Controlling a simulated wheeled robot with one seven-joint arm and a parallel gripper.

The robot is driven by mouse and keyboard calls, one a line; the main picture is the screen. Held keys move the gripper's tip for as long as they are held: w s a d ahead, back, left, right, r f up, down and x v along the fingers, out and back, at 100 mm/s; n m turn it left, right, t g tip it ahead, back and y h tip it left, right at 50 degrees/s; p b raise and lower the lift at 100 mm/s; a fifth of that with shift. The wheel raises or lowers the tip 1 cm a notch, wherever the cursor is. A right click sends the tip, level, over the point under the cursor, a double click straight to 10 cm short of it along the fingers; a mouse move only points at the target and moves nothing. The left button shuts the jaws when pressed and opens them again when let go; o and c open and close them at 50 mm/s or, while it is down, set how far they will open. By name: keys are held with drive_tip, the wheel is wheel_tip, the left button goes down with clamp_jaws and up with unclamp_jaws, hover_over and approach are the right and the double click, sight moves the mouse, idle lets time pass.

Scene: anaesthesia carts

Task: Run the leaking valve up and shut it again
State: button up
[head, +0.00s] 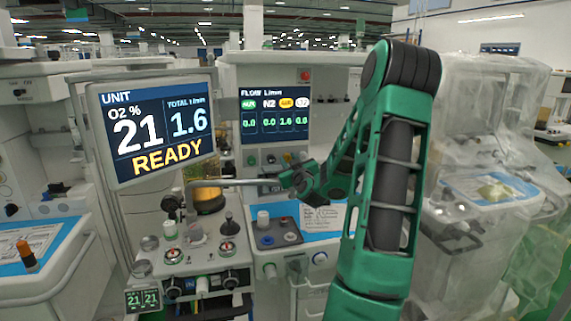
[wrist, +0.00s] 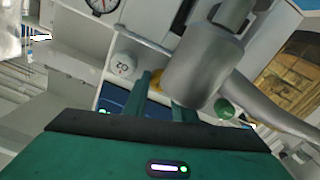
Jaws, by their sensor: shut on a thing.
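My gripper (head: 292,179) is at the front of the middle cart, below its flow display (head: 275,116). That display has a yellow label with about 1.6 under it; the other small readings look near zero. In the wrist view my gripper's fingers (wrist: 166,98) are shut on a yellow valve knob (wrist: 156,83), of which only part shows. A white knob marked O2 (wrist: 124,65) is just left of the fingers, and a green knob (wrist: 226,108) is to the right. In the head view the gripper hides the held knob.
The unit screen (head: 152,132) reads O2 21, total 1.6, READY. A grey pipe (head: 240,183) runs close to the gripper; a thick grey tube (wrist: 205,68) crosses the wrist view. A plastic-covered cart (head: 480,130) stands right. An amber canister (head: 206,198) is left.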

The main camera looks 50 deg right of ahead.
drive_tip(key=shift+a+f, duration=0.1)
drive_tip(key=shift+a, duration=0.05)
drive_tip(key=shift+c, duration=1.1)
drive_tip(key=m, duration=0.2)
drive_tip(key=shift+f+m, duration=0.1)
drive_tip(key=shift+m, duration=0.3)
drive_tip(key=m, duration=0.6)
drive_tip(key=shift+w+a, duration=0.1)
drive_tip(key=shift+a, duration=0.1)
drive_tip(key=shift+m, duration=0.3)
drive_tip(key=o, duration=0.8)
drive_tip(key=shift+d, duration=0.15)
